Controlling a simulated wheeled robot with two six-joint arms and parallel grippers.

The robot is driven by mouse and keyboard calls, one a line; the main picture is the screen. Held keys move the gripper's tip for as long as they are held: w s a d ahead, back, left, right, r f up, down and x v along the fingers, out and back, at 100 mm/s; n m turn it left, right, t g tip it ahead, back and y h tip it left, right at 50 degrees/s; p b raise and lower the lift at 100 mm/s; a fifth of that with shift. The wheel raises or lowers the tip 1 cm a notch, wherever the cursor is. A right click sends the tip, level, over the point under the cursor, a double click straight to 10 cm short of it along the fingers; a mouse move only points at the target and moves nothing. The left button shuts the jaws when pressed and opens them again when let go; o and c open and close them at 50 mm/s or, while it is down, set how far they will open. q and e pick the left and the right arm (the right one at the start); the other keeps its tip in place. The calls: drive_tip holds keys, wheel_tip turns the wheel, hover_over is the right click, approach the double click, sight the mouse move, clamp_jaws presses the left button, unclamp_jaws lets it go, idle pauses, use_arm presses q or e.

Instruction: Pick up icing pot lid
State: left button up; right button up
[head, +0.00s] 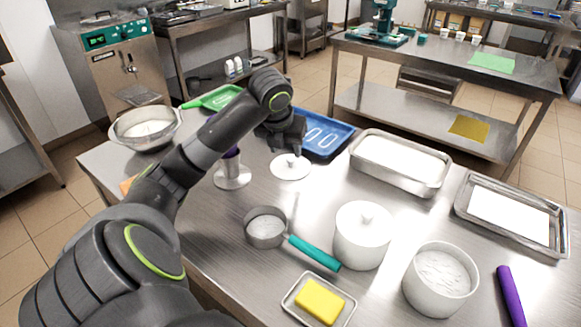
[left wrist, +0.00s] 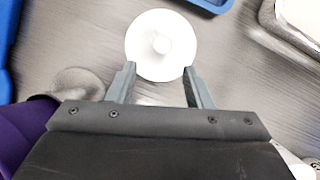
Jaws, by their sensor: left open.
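A round white lid with a small knob (head: 291,167) lies flat on the steel table, just in front of the blue tray. In the left wrist view the lid (left wrist: 161,45) shows ahead of my left gripper, with its knob near the line between the fingers. My right gripper is not seen.
A blue tray (head: 328,137) is close behind the lid. A metal pan (head: 399,184) lies to the right.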

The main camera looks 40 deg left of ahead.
sight(290, 158)
use_arm(q)
drive_tip(key=shift+w+x, duration=0.2)
drive_tip(key=shift+x, duration=1.35)
drive_tip(key=shift+w+x, duration=0.25)
drive_tip(key=shift+x, duration=1.35)
drive_tip(key=shift+a+r, duration=0.15)
drive_tip(key=shift+r, duration=0.05)
clamp_jaws()
drive_tip(key=shift+r, duration=0.1)
wheel_tip(290, 158, up, 10)
drive_tip(key=shift+r, duration=0.15)
